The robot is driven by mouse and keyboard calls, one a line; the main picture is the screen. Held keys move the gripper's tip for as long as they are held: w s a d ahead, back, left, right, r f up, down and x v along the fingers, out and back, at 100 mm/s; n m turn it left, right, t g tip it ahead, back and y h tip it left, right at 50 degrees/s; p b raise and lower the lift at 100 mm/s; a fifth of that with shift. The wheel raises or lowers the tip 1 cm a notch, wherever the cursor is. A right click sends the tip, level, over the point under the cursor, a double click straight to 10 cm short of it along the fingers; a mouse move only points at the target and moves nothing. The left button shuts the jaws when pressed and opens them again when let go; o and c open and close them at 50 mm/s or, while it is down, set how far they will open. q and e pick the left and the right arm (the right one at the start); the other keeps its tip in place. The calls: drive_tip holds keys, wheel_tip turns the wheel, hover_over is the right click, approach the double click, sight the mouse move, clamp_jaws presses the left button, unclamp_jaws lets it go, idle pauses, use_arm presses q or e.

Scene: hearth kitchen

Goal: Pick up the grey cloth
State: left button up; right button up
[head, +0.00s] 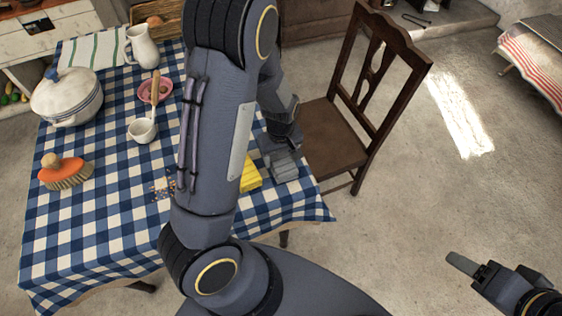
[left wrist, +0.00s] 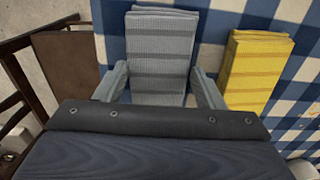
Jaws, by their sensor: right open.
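The grey cloth (left wrist: 160,60) is a folded, ribbed stack with darker bands. It fills the top middle of the left wrist view, and in the head view the cloth (head: 284,169) shows at the table's right edge. My left gripper (left wrist: 160,72) has its fingers apart, one at each long side of the cloth. The fingertips look close to the cloth's sides, but whether they press on it is unclear. In the head view, my left gripper (head: 284,140) is partly hidden by my own arm. My right gripper (head: 474,268) is open and empty over the floor at lower right.
A yellow cloth (left wrist: 258,65) lies just right of the grey one on the checked table (head: 90,240). A wooden chair (head: 330,135) stands close by the table's right side.

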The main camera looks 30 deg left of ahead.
use_arm(q)
drive_tip(key=c, duration=0.5)
drive_tip(key=shift+o, duration=0.2)
drive_tip(key=shift+r, duration=0.6)
drive_tip(key=s+r, duration=0.1)
drive_tip(key=r, duration=0.1)
drive_tip(key=s+r, duration=0.1)
drive_tip(key=r, duration=0.2)
drive_tip(key=s+r+p, duration=0.1)
drive_tip(key=s+r, duration=0.1)
drive_tip(key=shift+a+r, duration=0.15)
drive_tip(key=shift+a, duration=0.1)
drive_tip(key=s+a+r+p, duration=0.2)
drive_tip(key=s+r+p, duration=0.1)
drive_tip(key=s, duration=0.7)
drive_tip(key=shift+r, duration=0.8)
